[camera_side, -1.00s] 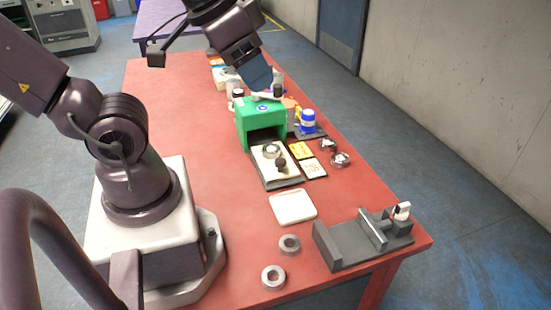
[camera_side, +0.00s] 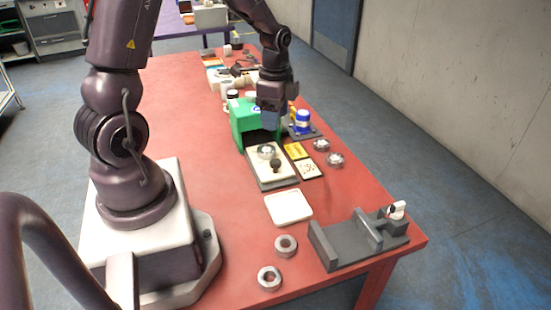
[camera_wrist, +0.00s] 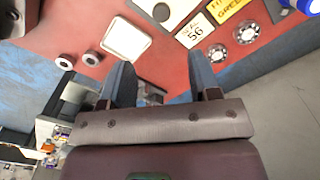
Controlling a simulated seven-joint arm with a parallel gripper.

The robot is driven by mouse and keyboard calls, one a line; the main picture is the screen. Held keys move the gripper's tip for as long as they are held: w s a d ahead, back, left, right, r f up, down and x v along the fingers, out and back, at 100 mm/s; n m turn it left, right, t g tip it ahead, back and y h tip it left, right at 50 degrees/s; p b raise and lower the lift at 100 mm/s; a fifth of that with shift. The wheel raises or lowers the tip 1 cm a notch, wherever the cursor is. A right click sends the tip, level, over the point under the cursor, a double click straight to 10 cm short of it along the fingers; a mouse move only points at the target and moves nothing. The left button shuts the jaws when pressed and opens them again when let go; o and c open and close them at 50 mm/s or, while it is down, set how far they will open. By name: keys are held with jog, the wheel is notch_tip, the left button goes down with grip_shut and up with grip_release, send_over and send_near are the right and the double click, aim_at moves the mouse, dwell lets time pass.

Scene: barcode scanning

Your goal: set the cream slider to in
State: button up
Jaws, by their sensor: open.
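The cream slider (camera_side: 283,174) is a flat cream plate on a dark track, sticking out of the front of the green housing (camera_side: 241,128). A dark knob (camera_side: 275,164) stands on it, and a round metal piece (camera_side: 266,151) lies behind the knob. In the wrist view part of the slider (camera_wrist: 183,8) and its knob (camera_wrist: 161,12) show at the top edge. My gripper (camera_side: 270,118) points down by the right front of the housing, behind the knob, and hides part of the housing. Its two blue fingers (camera_wrist: 163,82) are apart with nothing between them.
A white tray (camera_side: 289,208) lies in front of the slider. A yellow card (camera_side: 296,151) and a pale card (camera_side: 308,169) lie to its right, with metal round parts (camera_side: 335,159) beyond. A blue-and-white bottle (camera_side: 303,120) stands right of the housing. A grey fixture (camera_side: 345,243) stands front right.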

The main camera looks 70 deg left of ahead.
aim_at(276, 161)
jog(key=shift+m, duration=0.6)
notch_tip(276, 161, down, 13)
jog(key=shift+r, duration=0.1)
jog(key=shift+c, duration=0.4)
